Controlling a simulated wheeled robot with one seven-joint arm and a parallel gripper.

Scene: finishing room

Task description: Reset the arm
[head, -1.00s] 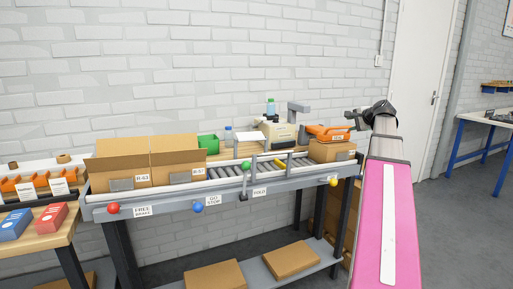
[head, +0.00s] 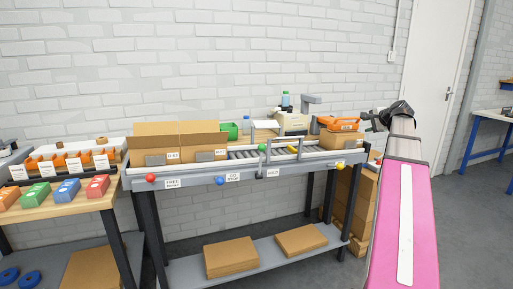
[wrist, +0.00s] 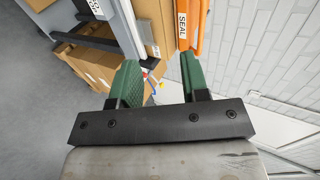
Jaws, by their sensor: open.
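My arm, with a pink panel, rises at the right of the head view. My gripper (head: 372,120) is at its top, pointing left toward the right end of the roller conveyor (head: 240,152). In the wrist view my gripper (wrist: 160,82) shows two green fingers set apart, with nothing held between them. Beyond the fingers are a cardboard box (wrist: 152,20) and an orange tool (wrist: 203,28) labelled SEAL. In the head view the orange tool (head: 339,122) lies on the closed box (head: 341,139) at the conveyor's right end.
Red (head: 150,178), blue (head: 220,181), green (head: 262,148) and yellow (head: 340,166) knobs line the conveyor. Open cartons (head: 176,141) stand at its left. A side table (head: 75,206) holds coloured boxes. More cartons (head: 362,200) are stacked beneath the right end. Grey floor is open at right.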

